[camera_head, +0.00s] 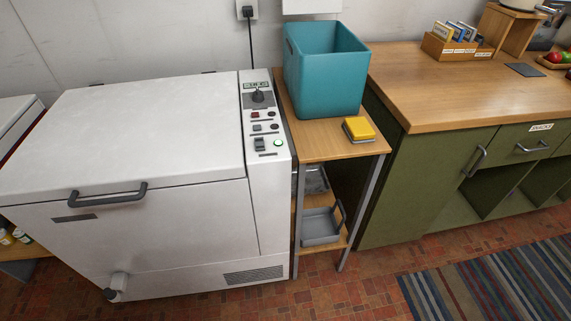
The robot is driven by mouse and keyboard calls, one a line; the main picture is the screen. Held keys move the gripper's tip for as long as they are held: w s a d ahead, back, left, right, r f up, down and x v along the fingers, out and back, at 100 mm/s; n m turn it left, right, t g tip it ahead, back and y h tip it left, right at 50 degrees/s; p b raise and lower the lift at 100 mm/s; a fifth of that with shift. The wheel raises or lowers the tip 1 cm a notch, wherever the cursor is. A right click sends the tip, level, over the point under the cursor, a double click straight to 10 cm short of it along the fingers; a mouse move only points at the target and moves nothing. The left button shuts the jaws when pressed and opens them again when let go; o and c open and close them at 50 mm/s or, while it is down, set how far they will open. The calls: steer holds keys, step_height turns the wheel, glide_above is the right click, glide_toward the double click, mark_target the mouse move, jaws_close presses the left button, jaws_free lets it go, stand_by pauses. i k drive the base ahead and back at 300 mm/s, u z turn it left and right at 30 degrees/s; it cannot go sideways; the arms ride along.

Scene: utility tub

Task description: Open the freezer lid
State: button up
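A white chest freezer (180,232) stands at the left against the wall. Its lid (150,130) lies flat and looks closed. A dark grey bar handle (108,197) sits at the lid's front edge, left of centre. A control panel (262,125) with a dial, switches and a lit green light runs along the freezer's right side. My gripper is not in view.
A narrow wooden shelf stand (330,140) beside the freezer holds a teal tub (325,70) and a yellow item (358,128). A green cabinet with a wooden counter (460,85) is at the right. The brick floor (340,290) in front is clear, with a striped rug (500,285) at right.

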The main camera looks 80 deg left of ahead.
mark_target(142, 136)
steer(key=z, duration=0.2)
steer(key=k, duration=0.8)
steer(key=u, duration=1.15)
